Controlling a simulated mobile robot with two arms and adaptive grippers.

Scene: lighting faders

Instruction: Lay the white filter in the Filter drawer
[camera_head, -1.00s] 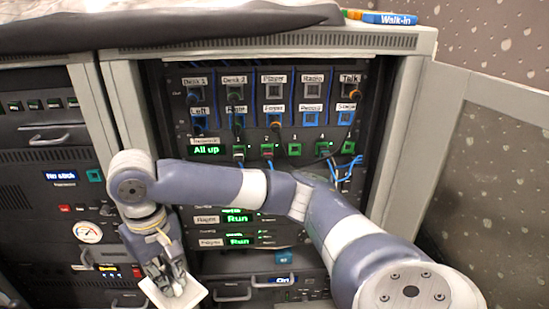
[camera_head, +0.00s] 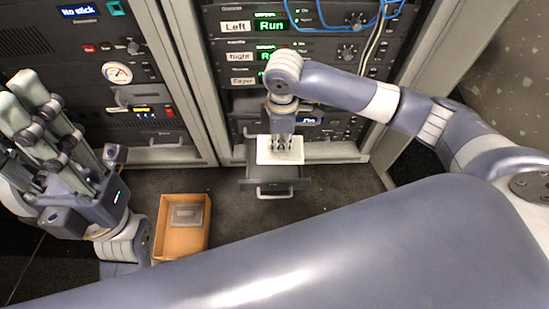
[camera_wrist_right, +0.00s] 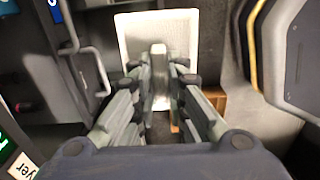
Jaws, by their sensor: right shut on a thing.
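The white filter (camera_head: 263,157) is a flat pale panel in the head view, and it also shows in the wrist view (camera_wrist_right: 157,30). My right gripper (camera_head: 281,144) points down and is shut on it. The filter is over the back part of a dark pulled-out drawer (camera_head: 290,184) low in the right rack. The drawer's label is not readable, and the filter and gripper hide part of its inside. I cannot tell whether the filter touches the drawer. My left gripper (camera_head: 20,98) is at the far left, fingers apart and empty, away from the drawer.
An open brown box (camera_head: 160,228) with a grey flat piece (camera_head: 187,214) in it stands on the floor, left of the drawer. Rack panels with handles and blue cables (camera_head: 345,28) rise behind. Dark floor right of the drawer is free.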

